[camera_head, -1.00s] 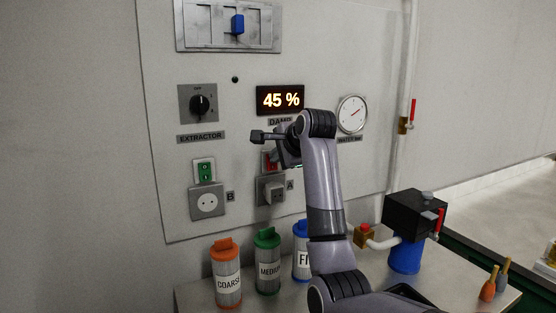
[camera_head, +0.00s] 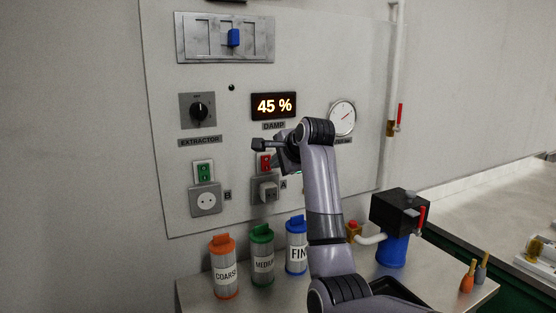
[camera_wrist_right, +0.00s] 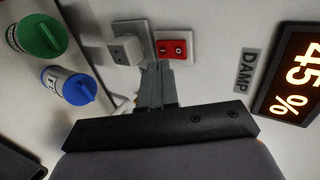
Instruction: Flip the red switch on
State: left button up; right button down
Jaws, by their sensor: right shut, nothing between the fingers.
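The red switch (camera_head: 264,162) sits on the wall panel above socket A, partly behind my right gripper. In the right wrist view the red switch (camera_wrist_right: 173,49) is a red rocker with white marks on its two halves, in a white frame. My right gripper (camera_head: 279,164) is in front of the panel, just right of the switch in the head view. In the wrist view its fingers (camera_wrist_right: 159,66) are shut and empty, with their tips at the switch's lower left edge. I cannot tell whether they touch it. My left gripper is not in view.
A grey plug (camera_head: 267,188) sits in socket A below the switch. A green switch (camera_head: 203,172) is to the left above socket B. The display (camera_head: 274,105) reads 45 %. Coarse (camera_head: 224,267), medium (camera_head: 262,256) and blue-topped (camera_head: 297,246) filters stand on the bench below.

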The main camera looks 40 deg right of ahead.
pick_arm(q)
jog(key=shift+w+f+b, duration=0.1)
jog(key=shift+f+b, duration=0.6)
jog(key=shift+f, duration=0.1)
pick_arm(e)
jog(key=v, duration=0.9)
jog(key=shift+s+r, duration=0.15)
jog(key=shift+r, duration=0.35)
jog(key=shift+a, duration=0.1)
